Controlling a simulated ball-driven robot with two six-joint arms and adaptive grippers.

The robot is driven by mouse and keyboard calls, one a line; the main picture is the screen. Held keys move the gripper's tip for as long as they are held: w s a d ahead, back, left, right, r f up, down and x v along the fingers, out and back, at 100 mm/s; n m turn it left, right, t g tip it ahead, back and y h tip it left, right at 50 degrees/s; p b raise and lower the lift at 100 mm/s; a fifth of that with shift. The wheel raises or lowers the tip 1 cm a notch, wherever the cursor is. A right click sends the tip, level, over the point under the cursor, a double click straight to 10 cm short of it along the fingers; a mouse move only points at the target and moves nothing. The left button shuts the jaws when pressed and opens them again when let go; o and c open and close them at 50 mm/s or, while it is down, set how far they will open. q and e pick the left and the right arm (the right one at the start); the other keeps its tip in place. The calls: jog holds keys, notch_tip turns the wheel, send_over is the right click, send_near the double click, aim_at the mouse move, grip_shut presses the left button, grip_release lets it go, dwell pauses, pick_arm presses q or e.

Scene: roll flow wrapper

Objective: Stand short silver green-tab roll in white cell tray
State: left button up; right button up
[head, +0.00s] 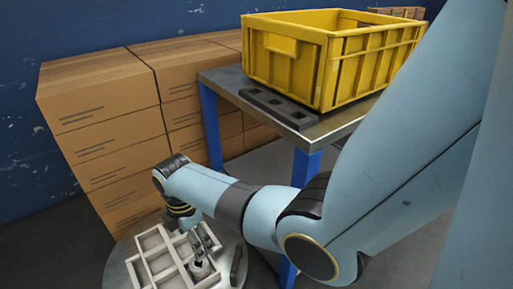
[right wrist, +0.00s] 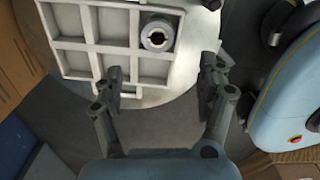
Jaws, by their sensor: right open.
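The white cell tray (head: 139,272) lies on a round table at the bottom of the head view. It also shows in the right wrist view (right wrist: 88,46), with several square cells. A short silver-grey roll (right wrist: 157,33) stands upright in a cell at the tray's right side, its dark bore facing up. In the head view the roll (head: 200,270) shows just below my right gripper (head: 202,252). In the right wrist view this gripper (right wrist: 164,80) is open and empty, its fingertips apart and short of the roll. My left gripper is out of view.
The round table (head: 118,272) has a dark grey bar (head: 237,265) right of the tray. A metal-topped table (head: 226,80) with blue legs carries a yellow crate (head: 345,60) and a dark slotted block (head: 279,106). Cardboard boxes (head: 105,120) are stacked along the blue wall.

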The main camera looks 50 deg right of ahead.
jog(key=s+d+f+m, duration=0.1)
jog(key=s+d+m, duration=0.1)
jog(key=s+m, duration=0.35)
jog(key=s+d+f+m, duration=0.1)
jog(key=s+f+m, duration=0.1)
jog(key=s, duration=0.7)
jog(key=s+r+m, duration=0.2)
jog(key=s+m, duration=0.2)
jog(key=s, duration=0.4)
jog(key=s+d+r+m, duration=0.1)
jog(key=s+r+m, duration=0.2)
jog(key=s, duration=0.4)
jog(key=shift+s+d+r+m+t+h, duration=0.3)
jog(key=shift+s+m+t+h, duration=0.1)
jog(key=shift+m, duration=0.45)
jog(key=shift+f, duration=0.15)
